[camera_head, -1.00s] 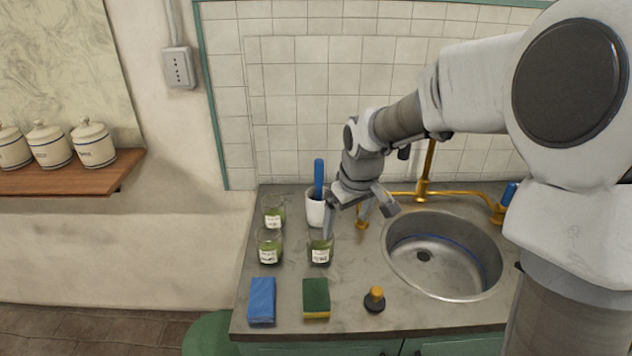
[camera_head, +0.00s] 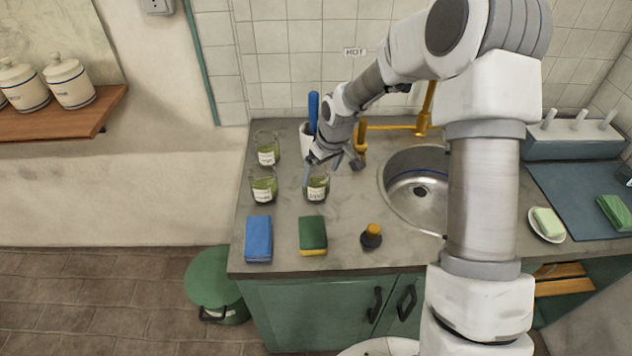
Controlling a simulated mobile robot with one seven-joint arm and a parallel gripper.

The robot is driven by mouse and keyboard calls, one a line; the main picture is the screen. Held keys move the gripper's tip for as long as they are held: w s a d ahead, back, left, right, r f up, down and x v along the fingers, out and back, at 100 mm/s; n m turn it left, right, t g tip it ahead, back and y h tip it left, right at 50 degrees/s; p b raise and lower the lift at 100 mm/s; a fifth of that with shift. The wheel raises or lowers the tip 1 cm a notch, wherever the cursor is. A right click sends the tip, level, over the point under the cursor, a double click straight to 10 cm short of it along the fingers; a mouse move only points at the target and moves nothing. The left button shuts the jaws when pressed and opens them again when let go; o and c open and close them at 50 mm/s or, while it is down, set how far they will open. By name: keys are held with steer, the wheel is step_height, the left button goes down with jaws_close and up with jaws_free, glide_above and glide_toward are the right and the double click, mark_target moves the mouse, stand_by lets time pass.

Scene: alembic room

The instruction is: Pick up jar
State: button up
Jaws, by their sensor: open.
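Three small glass jars with green contents and white labels stand on the counter: a back jar (camera_head: 267,149), a front-left jar (camera_head: 263,188) and a front-right jar (camera_head: 317,190). My gripper (camera_head: 332,170) is open at the front-right jar. Its left finger reaches down by the jar's upper left, overlapping its rim in the view. The other finger is to the right of the jar. I cannot tell whether either touches it. The gripper hides part of the jar's top. Nothing shows between the fingers clear of the counter.
A white cup (camera_head: 305,139) with a blue-handled tool stands just behind. A blue sponge (camera_head: 259,239), a green-yellow sponge (camera_head: 312,235) and a dark stopper-like object (camera_head: 371,237) lie in front. The sink (camera_head: 415,190) and brass faucet (camera_head: 424,112) are right. Lidded canisters (camera_head: 69,82) stand on a shelf.

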steer(key=shift+w+x, duration=0.15)
steer(key=shift+x, duration=1.55)
steer(key=shift+w+x, duration=0.15)
steer(key=shift+x, duration=1.6)
steer(key=shift+a+r, duration=0.15)
steer(key=c, duration=1.1)
steer(key=shift+c, duration=0.4)
steer(key=shift+r, duration=0.1)
